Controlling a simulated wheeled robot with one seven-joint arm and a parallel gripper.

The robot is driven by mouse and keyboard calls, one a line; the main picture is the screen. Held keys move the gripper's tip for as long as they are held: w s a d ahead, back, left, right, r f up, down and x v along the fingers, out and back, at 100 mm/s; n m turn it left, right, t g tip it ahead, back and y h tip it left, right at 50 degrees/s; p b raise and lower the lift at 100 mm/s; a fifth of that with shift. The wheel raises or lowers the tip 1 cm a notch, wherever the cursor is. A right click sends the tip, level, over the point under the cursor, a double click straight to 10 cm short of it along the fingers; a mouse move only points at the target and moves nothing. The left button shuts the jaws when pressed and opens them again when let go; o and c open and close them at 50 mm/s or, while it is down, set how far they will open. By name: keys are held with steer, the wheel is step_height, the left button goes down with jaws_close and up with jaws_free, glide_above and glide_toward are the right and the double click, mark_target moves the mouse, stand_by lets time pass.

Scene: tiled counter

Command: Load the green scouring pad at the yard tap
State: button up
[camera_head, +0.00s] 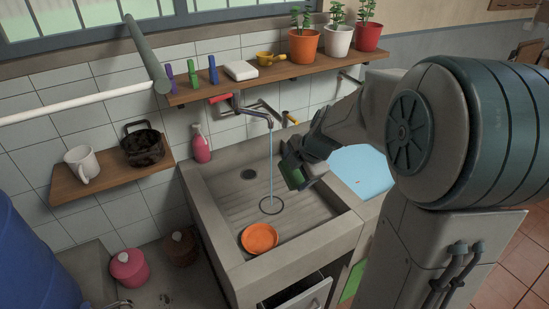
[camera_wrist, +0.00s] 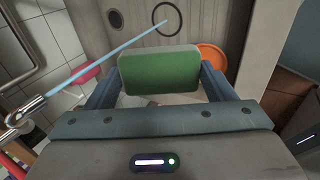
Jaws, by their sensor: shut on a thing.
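The green scouring pad (camera_wrist: 160,72) is held between the two fingers of my gripper (camera_wrist: 160,88) in the wrist view. In the head view the pad (camera_head: 291,173) shows dark green at the tip of my gripper (camera_head: 292,162), above the right part of the sink. The yard tap (camera_head: 262,114) is on the tiled wall behind the sink, and a thin blue stream of water (camera_head: 271,165) falls from it to the basin (camera_head: 215,190). The pad is to the right of the stream and apart from it in the head view. In the wrist view the stream (camera_wrist: 110,62) passes left of the pad.
An orange bowl (camera_head: 259,238) lies in the front of the basin. A pink soap bottle (camera_head: 201,143) stands at the sink's back left. A shelf (camera_head: 220,90) with potted plants is above. A light blue surface (camera_head: 360,172) lies right of the sink.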

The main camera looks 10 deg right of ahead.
steer(key=s+d+r, duration=0.2)
steer(key=s+r, duration=0.2)
steer(key=shift+s, duration=0.3)
stand_by(0.5)
steer(key=shift+w, duration=0.1)
